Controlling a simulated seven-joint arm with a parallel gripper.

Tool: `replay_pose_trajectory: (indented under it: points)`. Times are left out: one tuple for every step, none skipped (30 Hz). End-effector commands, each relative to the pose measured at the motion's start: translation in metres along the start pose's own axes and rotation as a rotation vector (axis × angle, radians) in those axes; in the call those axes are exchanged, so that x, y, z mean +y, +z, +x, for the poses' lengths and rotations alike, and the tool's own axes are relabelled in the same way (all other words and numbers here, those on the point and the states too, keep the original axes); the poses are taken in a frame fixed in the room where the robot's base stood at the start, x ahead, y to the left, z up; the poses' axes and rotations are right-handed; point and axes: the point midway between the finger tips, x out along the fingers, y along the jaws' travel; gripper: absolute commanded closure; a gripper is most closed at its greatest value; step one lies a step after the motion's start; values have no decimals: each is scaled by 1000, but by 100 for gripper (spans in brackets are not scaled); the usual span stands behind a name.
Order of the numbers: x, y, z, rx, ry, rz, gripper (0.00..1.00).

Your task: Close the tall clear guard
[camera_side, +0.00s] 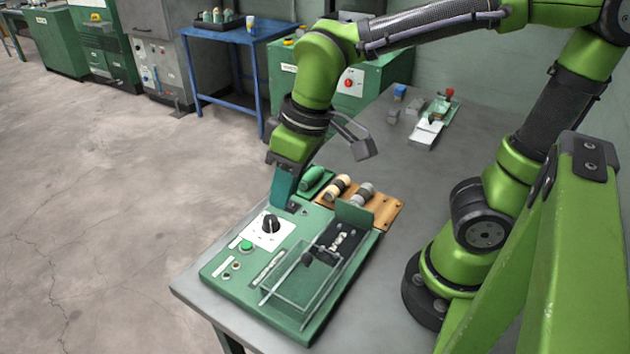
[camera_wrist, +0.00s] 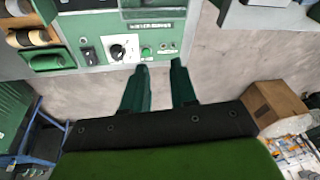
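The clear guard (camera_side: 300,285) shows in the side view as a see-through box with thin edges, on the front right of the green machine (camera_side: 222,272). Its clear walls are faint, and I cannot tell how far open it stands. A dark mechanism with small metal parts (camera_side: 340,242) sits by its far end, below an upright green plate (camera_side: 353,214). My gripper (camera_side: 284,204) points down at the machine's far left edge, away from the guard. In the wrist view its two teal fingers (camera_wrist: 160,72) are apart with nothing between them. The guard is not clear there.
The machine has a black dial (camera_side: 270,223) and a green button (camera_side: 246,246). Bobbins lie on a wooden board (camera_side: 386,212) behind it, beside a green tray (camera_side: 316,180). A small fixture (camera_side: 430,128) stands at the back of the grey table (camera_side: 405,165). The table between is clear.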

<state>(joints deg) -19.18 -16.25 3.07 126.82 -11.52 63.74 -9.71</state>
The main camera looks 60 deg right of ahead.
Motion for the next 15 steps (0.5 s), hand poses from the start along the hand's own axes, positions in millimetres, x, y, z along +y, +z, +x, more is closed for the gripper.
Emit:
replay_pose_trajectory:
  points:
    - [-19,-6,10,-82,17,-129,81]
    - [-27,-8,15,-126,30,-203,86]
    - [-39,-10,20,-182,47,-301,92]
    - [-47,-12,24,-224,59,-373,96]
    - [-55,-13,28,-263,70,-442,100]
    - [-64,-15,32,-312,83,-527,100]
    - [-70,-16,34,-347,93,-586,100]
    - [-76,-17,36,-379,101,-641,100]
    - [-82,-20,37,-418,111,-710,100]
    - [-85,-21,37,-443,117,-753,100]
    - [-86,-23,35,-463,121,-788,100]
    - [-86,-26,30,-481,125,-817,100]
    - [-85,-27,26,-488,125,-835,100]
    - [-84,-27,23,-494,126,-850,100]
    - [-82,-25,21,-508,123,-865,100]
